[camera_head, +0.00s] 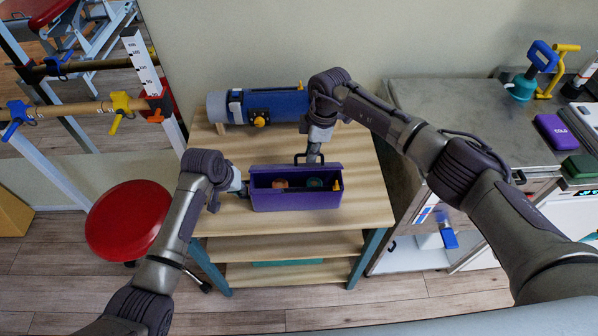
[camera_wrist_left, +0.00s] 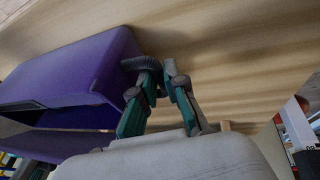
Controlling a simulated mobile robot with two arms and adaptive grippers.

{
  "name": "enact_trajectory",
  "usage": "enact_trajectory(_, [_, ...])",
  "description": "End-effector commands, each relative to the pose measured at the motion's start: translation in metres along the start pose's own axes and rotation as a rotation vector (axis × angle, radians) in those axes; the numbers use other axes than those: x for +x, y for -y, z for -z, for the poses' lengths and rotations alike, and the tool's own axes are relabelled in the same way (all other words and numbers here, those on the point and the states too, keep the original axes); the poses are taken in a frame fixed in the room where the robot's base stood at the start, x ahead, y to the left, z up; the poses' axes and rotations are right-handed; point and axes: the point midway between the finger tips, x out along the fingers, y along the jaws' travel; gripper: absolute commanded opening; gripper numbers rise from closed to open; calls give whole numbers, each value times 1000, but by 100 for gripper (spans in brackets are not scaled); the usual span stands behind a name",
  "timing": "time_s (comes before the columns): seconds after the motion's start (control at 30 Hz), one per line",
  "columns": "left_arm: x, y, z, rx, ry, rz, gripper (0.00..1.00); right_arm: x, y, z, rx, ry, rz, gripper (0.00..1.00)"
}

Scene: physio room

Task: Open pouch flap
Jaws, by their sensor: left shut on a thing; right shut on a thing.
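The purple pouch (camera_head: 296,201) sits upright on the wooden table, its top open. Its flap (camera_head: 275,168) shows as a purple strip along the back edge, with a dark handle (camera_head: 299,158). Inside are an orange-brown roll (camera_head: 281,184) and a teal roll (camera_head: 314,183). My left gripper (camera_head: 242,189) is shut at the pouch's left end; the left wrist view shows its fingers (camera_wrist_left: 160,66) close together by the purple end wall (camera_wrist_left: 95,65). My right gripper (camera_head: 313,158) is shut on the flap at the back, beside the handle; its fingertips are partly hidden.
A blue roll (camera_head: 275,106) with a yellow knob lies at the back of the table (camera_head: 360,196). A red stool (camera_head: 128,221) stands at left. A grey cabinet (camera_head: 440,110) with a purple pack (camera_head: 556,131) is at right. The table's front right is bare.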

Motion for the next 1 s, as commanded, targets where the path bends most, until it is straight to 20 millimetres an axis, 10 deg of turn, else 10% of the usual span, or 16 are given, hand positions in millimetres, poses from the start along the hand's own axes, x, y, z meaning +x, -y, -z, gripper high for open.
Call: enact_trajectory(1.0, [1,0,-1,2,2,0,0,0,-18,1,-1,-2,-1,2])
